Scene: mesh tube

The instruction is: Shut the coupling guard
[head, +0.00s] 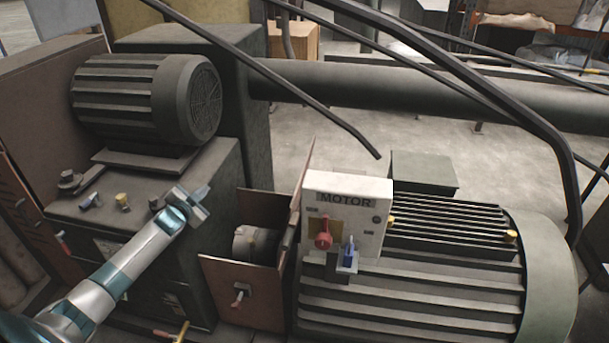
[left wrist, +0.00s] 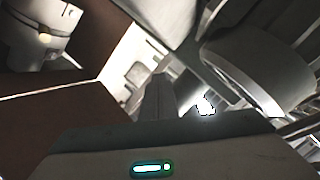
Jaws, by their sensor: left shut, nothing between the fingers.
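The coupling guard (head: 241,294) is a brown sheet-metal box between the left machine and the motor, with a small red-tipped latch or handle on its front. Its top is open, and a brown plate, seemingly its lid (head: 297,205), stands raised beside the motor. The grey coupling (head: 255,245) shows inside. My left gripper (head: 190,204) is shut and empty, to the left of the guard and above the left machine's lower housing, apart from the lid. In the left wrist view a brown panel (left wrist: 55,125) shows, likely part of the guard. My right gripper is not in view.
The motor (head: 420,290) with its white MOTOR switch box (head: 345,215) stands right of the guard. A ribbed grey unit (head: 145,98) sits on the left machine. Dark bars cross above, one (head: 330,115) ending near the lid. Bare floor (head: 310,140) shows behind.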

